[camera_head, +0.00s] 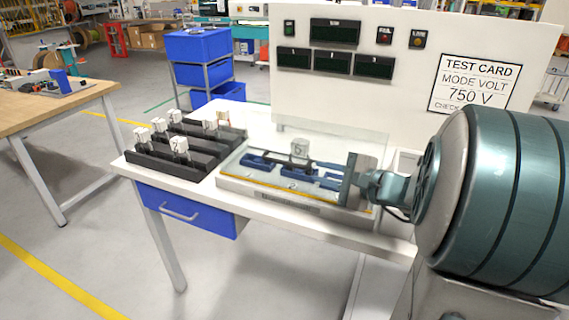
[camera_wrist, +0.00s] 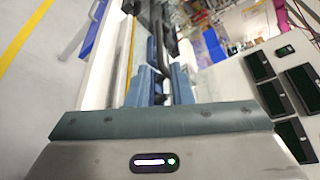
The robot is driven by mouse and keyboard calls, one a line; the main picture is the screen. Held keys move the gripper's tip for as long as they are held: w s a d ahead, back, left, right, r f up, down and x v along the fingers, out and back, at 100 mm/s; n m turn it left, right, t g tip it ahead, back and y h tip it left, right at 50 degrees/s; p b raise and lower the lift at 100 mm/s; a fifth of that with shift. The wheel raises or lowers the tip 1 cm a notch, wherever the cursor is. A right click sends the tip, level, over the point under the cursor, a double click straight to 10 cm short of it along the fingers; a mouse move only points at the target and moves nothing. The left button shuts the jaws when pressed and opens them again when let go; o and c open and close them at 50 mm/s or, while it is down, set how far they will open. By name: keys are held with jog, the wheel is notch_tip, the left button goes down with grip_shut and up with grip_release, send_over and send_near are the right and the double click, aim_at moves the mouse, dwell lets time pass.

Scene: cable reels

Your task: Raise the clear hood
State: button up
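The clear hood (camera_head: 345,143) is a see-through cover over the test station on the white bench. Its faint panels stand around blue fixture blocks (camera_head: 258,161) and a pale cube marked 6 (camera_head: 299,147). The pale station base (camera_head: 250,186) has a yellow front edge. My gripper (camera_head: 320,170) is at the right end of the station, pointing left; whether it touches the hood is unclear. In the wrist view, my gripper (camera_wrist: 166,80) shows two blue-grey fingers with a narrow gap and a dark bar between or beyond them. I cannot tell whether they hold anything.
Black racks (camera_head: 165,165) with several pale labelled blocks stand left of the station. A white panel (camera_head: 400,60) with dark displays and a test card rises behind it. A blue drawer (camera_head: 188,212) hangs under the bench. Floor at left front is clear.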

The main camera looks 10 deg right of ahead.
aim_at(290, 164)
jog(key=x, duration=1.2)
jog(key=shift+f+p, duration=0.1)
jog(key=shift+p, duration=0.3)
grip_shut()
